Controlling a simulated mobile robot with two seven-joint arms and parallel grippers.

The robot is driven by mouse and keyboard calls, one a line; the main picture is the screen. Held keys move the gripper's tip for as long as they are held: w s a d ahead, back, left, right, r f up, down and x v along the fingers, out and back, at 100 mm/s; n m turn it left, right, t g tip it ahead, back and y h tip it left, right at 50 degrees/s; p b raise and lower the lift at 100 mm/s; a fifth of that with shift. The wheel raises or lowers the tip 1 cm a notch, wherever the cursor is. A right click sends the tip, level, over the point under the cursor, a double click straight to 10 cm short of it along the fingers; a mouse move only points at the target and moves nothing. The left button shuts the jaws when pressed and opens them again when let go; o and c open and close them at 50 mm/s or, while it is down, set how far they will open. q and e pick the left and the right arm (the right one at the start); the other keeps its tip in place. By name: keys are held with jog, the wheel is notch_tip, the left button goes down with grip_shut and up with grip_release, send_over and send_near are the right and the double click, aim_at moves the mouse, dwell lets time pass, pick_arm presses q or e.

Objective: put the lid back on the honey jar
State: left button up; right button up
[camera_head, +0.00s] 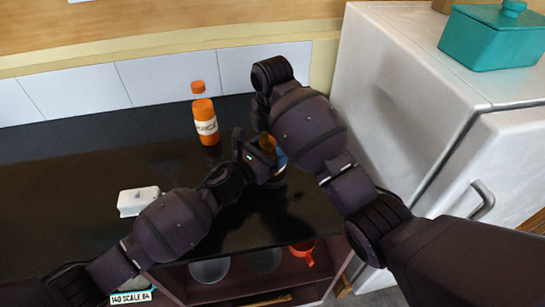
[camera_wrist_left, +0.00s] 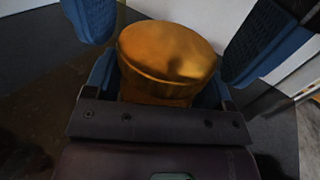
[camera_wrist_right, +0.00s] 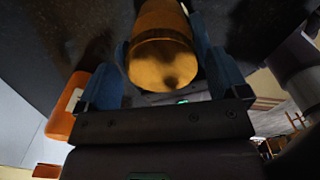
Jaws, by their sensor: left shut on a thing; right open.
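A golden-amber round piece, apparently the honey jar or its lid, shows between my two facing grippers in the head view (camera_head: 267,143). In the left wrist view the golden piece (camera_wrist_left: 168,52) has a wide round face above a narrower part. My left gripper (camera_wrist_left: 160,80) is shut on it. In the right wrist view the golden piece (camera_wrist_right: 163,55) is a cylinder with its round face toward me. My right gripper (camera_wrist_right: 160,85) is open, its blue fingers apart on either side. The arms hide much of it, and I cannot tell lid from jar or whether they touch.
A white butter dish (camera_head: 138,198) sits at the left. A white fridge (camera_head: 400,100) bounds the right. Glass bowls (camera_head: 209,270) and a red cup (camera_head: 303,252) are on the shelf below.

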jog(key=shift+f, duration=0.2)
jog(key=c, duration=0.9)
jog(key=shift+m, duration=1.7)
jog(key=shift+c, duration=0.2)
jog(key=o, duration=1)
jog(key=shift+w+r, duration=0.1)
jog(key=shift+r, duration=2.15)
